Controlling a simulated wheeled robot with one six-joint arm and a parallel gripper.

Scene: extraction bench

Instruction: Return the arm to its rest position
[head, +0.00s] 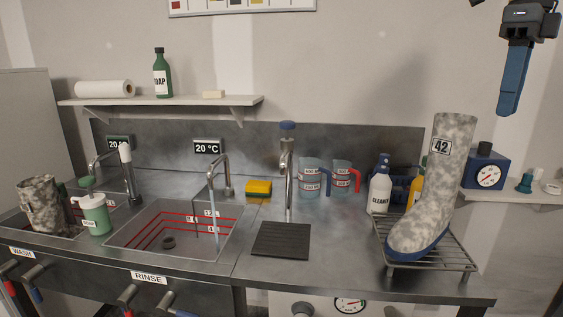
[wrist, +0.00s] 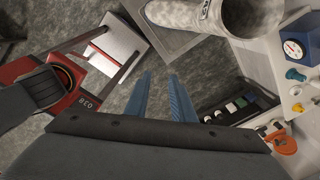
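My gripper (head: 509,108) hangs at the upper right of the head view, its blue fingers pointing down in the air. In the wrist view my gripper (wrist: 162,80) shows two blue fingers with a gap between them and nothing held. The mottled grey boot (head: 441,185) marked 42 stands upright on a wire rack (head: 450,258), below and left of my gripper and apart from it. Part of a mottled boot (wrist: 205,14) also shows at the top of the wrist view.
A side shelf (head: 515,197) holds a blue gauge box (head: 486,168) below my gripper. Another mottled boot (head: 40,205) stands at the left sink. Measuring jugs (head: 311,178) and a cleaner bottle (head: 380,192) stand left of the rack. A red object (wrist: 72,85) lies low at the left.

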